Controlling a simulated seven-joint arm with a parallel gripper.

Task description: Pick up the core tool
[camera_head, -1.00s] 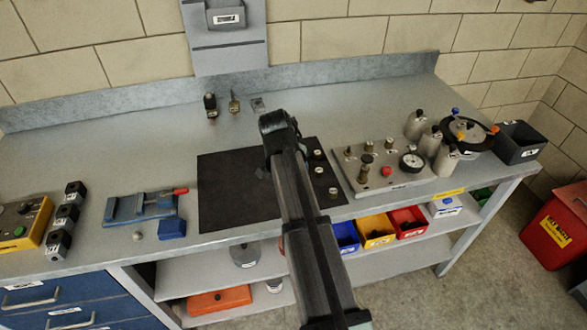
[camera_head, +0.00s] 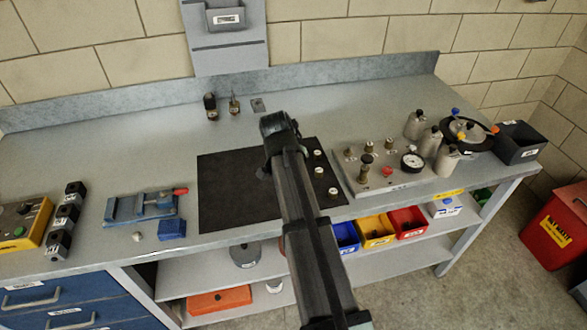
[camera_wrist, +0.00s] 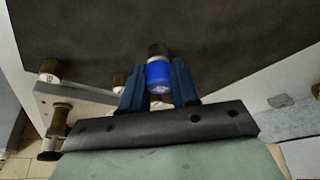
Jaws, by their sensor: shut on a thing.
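In the wrist view, my gripper (camera_wrist: 160,84) has its two blue fingers shut on a small blue cylinder with a pale mark and a dark end, seemingly the core tool (camera_wrist: 159,74). It sits upright in the picture between the fingers, in front of the black mat (camera_wrist: 230,35). I cannot tell whether it touches the mat. In the head view, my arm hides the fingers and the held piece.
The black mat (camera_head: 225,205) has several small pale-topped fittings along its right edge. Right of it is a panel with a gauge (camera_head: 413,160). A blue vise (camera_head: 140,207) stands left. Two small upright pieces (camera_head: 210,105) (camera_head: 234,105) stand at the back.

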